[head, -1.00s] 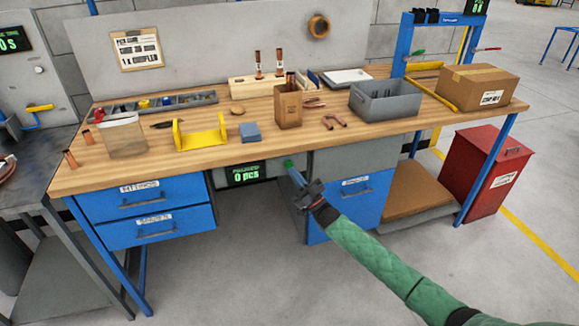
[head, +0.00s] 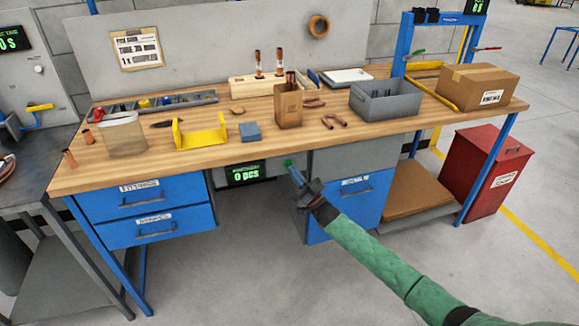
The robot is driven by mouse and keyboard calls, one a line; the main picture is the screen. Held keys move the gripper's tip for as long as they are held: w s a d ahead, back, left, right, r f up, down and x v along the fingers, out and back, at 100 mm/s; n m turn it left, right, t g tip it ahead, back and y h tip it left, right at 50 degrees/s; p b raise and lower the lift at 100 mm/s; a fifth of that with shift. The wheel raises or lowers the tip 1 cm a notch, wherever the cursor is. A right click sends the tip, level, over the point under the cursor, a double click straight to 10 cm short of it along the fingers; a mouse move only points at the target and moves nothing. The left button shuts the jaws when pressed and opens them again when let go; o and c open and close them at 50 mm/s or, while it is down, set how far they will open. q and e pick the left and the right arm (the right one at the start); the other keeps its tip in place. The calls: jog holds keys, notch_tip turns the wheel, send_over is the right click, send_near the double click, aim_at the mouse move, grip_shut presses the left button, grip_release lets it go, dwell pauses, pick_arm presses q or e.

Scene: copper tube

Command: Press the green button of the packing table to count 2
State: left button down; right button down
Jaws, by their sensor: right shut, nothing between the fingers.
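The packing table (head: 300,131) has a wooden top and blue drawers. A small dark display (head: 244,173) under its front edge reads "0 pcs" in green. The green button (head: 288,163) is a small green spot just right of the display, under the table edge. My right gripper (head: 294,174) is shut and empty, its tip at or just in front of the button. I cannot tell whether it touches the button. My left gripper is not in view.
On the tabletop are a yellow bracket (head: 202,138), a blue block (head: 250,132), a grey bin (head: 385,100), a cardboard box (head: 478,85) and copper tube pieces (head: 334,121). A red bin (head: 487,172) stands at the right. Drawers (head: 148,210) lie left of the display.

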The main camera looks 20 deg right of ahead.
jog(key=shift+w, duration=0.25)
jog(key=shift+w+b, duration=0.45)
jog(key=shift+w, duration=0.05)
dwell(1.1)
jog(key=shift+s, duration=0.1)
jog(key=shift+s+p, duration=0.45)
jog(key=shift+s, duration=0.4)
